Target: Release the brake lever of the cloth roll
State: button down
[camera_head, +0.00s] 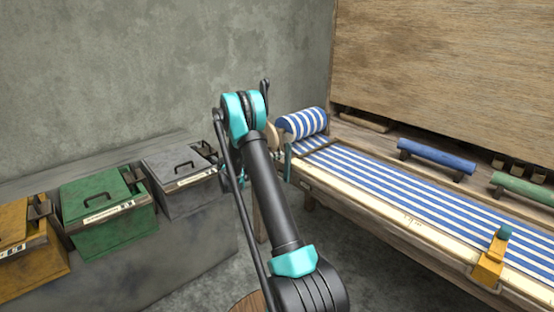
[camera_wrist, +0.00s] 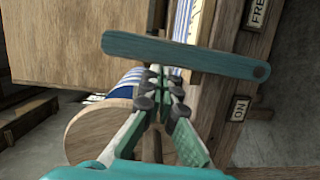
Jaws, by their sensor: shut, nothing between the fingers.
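In the wrist view the brake lever is a flat teal bar (camera_wrist: 185,52) with a round pin at its right end. It crosses a wooden post between a FREE label (camera_wrist: 257,12) and an ON label (camera_wrist: 240,108). My gripper (camera_wrist: 156,74) is shut and empty, its tips close to the bar's lower edge; I cannot tell whether they touch. The cloth roll, with its wooden end disc (camera_wrist: 95,130), is partly behind my fingers.
Striped cloth (camera_head: 400,185) runs along the loom beside its pale front beam (camera_head: 370,208). A yellow block (camera_head: 489,263) stands on that beam. Grey (camera_head: 182,183), green (camera_head: 108,215) and yellow (camera_head: 30,255) lidded boxes stand on a ledge at left.

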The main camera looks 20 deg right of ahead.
aim_at(289, 158)
jog(key=s+m, duration=0.1)
jog(key=s, duration=0.1)
jog(key=s+d+m+y, duration=0.1)
jog(key=m, duration=0.1)
jog(key=shift+s+d, duration=0.2)
jog(key=shift+s, duration=0.2)
jog(key=shift+s+d+f, duration=0.1)
jog(key=shift+s+d, duration=0.1)
jog(key=shift+s, duration=0.45)
jog(key=shift+s, duration=0.1)
jog(key=shift+a, duration=0.1)
